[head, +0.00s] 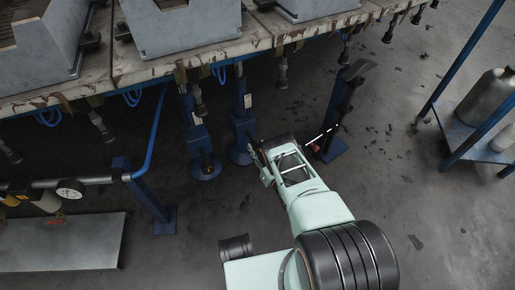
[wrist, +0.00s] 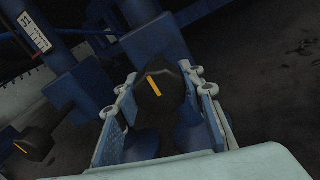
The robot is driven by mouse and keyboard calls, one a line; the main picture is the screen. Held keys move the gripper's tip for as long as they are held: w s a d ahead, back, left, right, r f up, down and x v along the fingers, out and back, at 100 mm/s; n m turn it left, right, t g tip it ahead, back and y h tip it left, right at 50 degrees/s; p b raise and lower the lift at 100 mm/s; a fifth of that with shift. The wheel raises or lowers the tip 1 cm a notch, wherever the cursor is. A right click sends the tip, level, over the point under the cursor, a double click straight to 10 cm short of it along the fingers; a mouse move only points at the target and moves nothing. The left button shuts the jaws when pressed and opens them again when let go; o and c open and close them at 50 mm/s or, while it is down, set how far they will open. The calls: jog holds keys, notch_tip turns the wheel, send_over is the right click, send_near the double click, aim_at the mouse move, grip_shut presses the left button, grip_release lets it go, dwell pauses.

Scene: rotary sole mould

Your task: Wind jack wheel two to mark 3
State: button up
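In the wrist view a dark, faceted jack wheel (wrist: 161,92) with a yellow pointer line lies between the fingers of my gripper (wrist: 160,84). The line tilts slightly. The fingers are spread on both sides of the wheel; a narrow gap seems to show at the left, and contact at the right is unclear. No mark numbers are readable. In the head view my gripper (head: 260,160) is low beside a blue jack column (head: 240,118) under the bench, and the wheel there is hidden or too small to make out.
A second dark wheel (wrist: 35,146) with a yellow line is at the lower left of the wrist view. Another blue jack (head: 195,135) stands left, and a blue post (head: 338,112) right. The bench edge (head: 190,58) overhangs. A blue rack (head: 465,135) holds cylinders.

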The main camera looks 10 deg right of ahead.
jog(key=c, duration=0.5)
jog(key=shift+c, duration=0.2)
jog(key=shift+c, duration=0.2)
